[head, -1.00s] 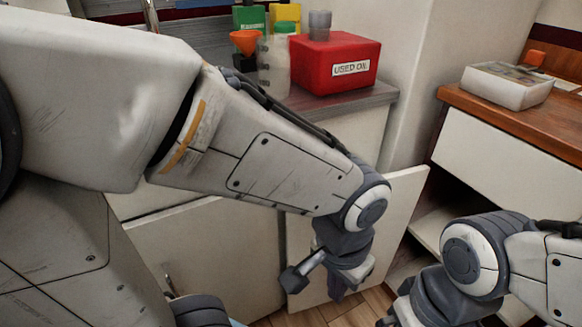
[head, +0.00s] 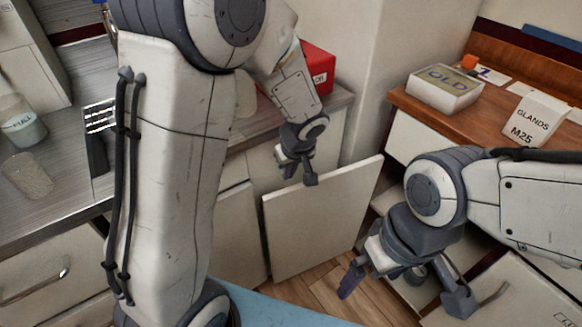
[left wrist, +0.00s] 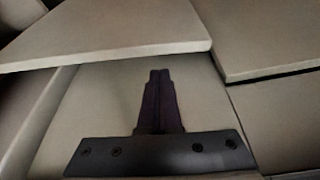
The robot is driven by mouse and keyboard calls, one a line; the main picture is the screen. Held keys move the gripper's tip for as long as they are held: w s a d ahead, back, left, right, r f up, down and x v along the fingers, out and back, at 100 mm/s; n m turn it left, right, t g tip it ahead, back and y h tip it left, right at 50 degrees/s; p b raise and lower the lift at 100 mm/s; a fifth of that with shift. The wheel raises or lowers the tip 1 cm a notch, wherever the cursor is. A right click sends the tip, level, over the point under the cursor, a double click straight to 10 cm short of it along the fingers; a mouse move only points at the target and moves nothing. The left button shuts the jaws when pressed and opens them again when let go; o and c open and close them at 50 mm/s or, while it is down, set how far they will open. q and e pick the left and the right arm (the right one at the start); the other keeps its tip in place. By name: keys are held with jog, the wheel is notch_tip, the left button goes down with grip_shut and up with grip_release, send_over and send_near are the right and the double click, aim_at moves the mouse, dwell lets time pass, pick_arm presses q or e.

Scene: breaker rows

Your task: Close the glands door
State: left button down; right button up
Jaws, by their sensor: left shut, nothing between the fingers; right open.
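An open cream cabinet door (head: 318,225) stands out from the cabinet under the wooden worktop, in the middle of the head view. No label is readable on it. My left gripper (head: 311,180) is shut and empty at the door's upper edge; I cannot tell if it touches. In the left wrist view its closed fingers (left wrist: 160,100) point at pale panels, with one panel edge crossing above them. My right gripper (head: 402,297) is open and empty, low in front of the cabinet's open shelves, right of the door.
A white "GLANDS M25" box (head: 526,118) and a white tray marked "OLD" (head: 445,90) are on the wooden worktop (head: 430,108). A red box (head: 318,72) is on the grey counter behind my left arm. Another pale panel with a handle (head: 495,293) is at lower right.

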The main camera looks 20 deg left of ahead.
pick_arm(q)
jog(key=shift+b+x, duration=0.45)
jog(key=shift+x, duration=1.8)
jog(key=shift+s+d, duration=0.1)
jog(key=shift+d, duration=0.05)
